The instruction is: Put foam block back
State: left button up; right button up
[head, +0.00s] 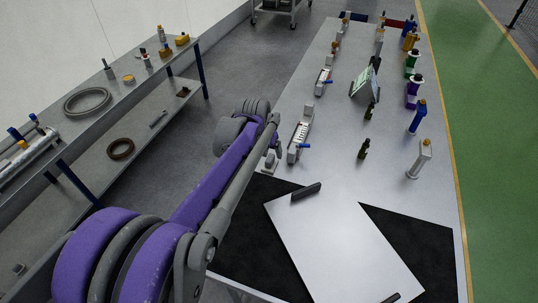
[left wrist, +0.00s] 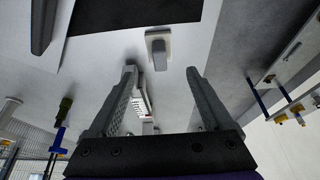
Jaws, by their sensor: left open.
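A small grey block on a white pad (left wrist: 158,45) lies on the table, just beyond my left fingertips in the left wrist view. It may be the foam block, but I cannot tell for sure. In the head view a small pale piece (head: 270,161) shows beside my left arm, partly hidden, and looks like the same thing. My left gripper (left wrist: 161,72) is open, with nothing between its fingers. My right gripper is in neither view.
A white panel (head: 340,245) with black handles (head: 306,191) lies on a black mat (head: 415,240). Clamp-like tools (head: 300,140), bottles (head: 414,92) and a small tablet stand (head: 365,82) fill the table's far part. A shelf (head: 140,95) stands at left.

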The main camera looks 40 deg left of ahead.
pick_arm(q)
jog(key=a+v, duration=0.1)
jog(key=v, duration=0.4)
jog(key=s+d+f+m, duration=0.1)
jog(key=s+d+f, duration=0.2)
jog(key=s+d, duration=0.2)
jog(key=s+d+f+m+h, duration=0.1)
jog(key=s+d+f, duration=0.2)
jog(key=s+d, duration=0.3)
jog(key=s+d+f+m+t, duration=0.1)
jog(key=s+d+f, duration=0.2)
jog(key=s+d, duration=0.3)
jog(key=shift+d+f+m, duration=0.1)
jog(key=shift+d+m, duration=0.2)
jog(key=shift+d, duration=1.5)
